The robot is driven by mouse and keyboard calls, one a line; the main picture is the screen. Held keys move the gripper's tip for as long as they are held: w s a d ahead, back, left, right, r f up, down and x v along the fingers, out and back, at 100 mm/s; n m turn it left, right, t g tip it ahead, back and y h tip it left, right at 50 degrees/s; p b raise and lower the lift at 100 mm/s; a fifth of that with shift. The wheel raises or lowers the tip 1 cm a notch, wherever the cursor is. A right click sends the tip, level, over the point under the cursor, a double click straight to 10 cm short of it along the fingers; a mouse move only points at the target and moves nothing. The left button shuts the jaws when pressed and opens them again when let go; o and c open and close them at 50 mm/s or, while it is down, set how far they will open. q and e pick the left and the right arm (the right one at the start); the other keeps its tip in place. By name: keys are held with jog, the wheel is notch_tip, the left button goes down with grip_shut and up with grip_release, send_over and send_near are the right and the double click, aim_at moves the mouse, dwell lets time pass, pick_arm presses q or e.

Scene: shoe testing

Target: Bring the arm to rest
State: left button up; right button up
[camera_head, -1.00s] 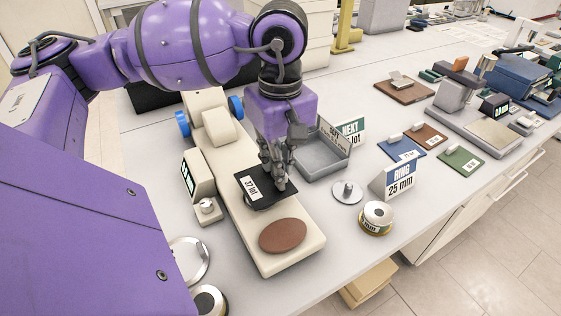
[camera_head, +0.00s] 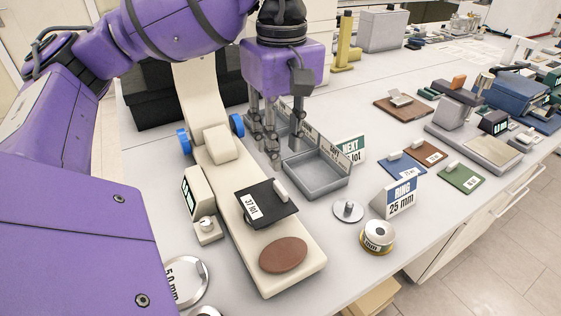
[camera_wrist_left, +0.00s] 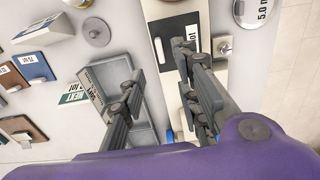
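My left gripper (camera_head: 284,148) hangs fingers down above the back left of the grey tray (camera_head: 318,188). In the left wrist view its fingers (camera_wrist_left: 160,80) are spread apart with nothing between them. The black sample plate (camera_head: 270,212), with a "37 lot" label and a light handle, lies on the cream testing device (camera_head: 238,190), behind its brown oval pad (camera_head: 283,254). The gripper is apart from the plate. My right gripper is not in view.
A ring sign (camera_head: 398,196), a small metal disc (camera_head: 348,211) and a round ring weight (camera_head: 377,237) stand right of the device. Blue, brown and green plates (camera_head: 461,179) lie farther right. A black box (camera_head: 155,95) is behind. Bare table lies between them.

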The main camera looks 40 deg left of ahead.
pick_arm(q)
jog(key=shift+r, duration=1)
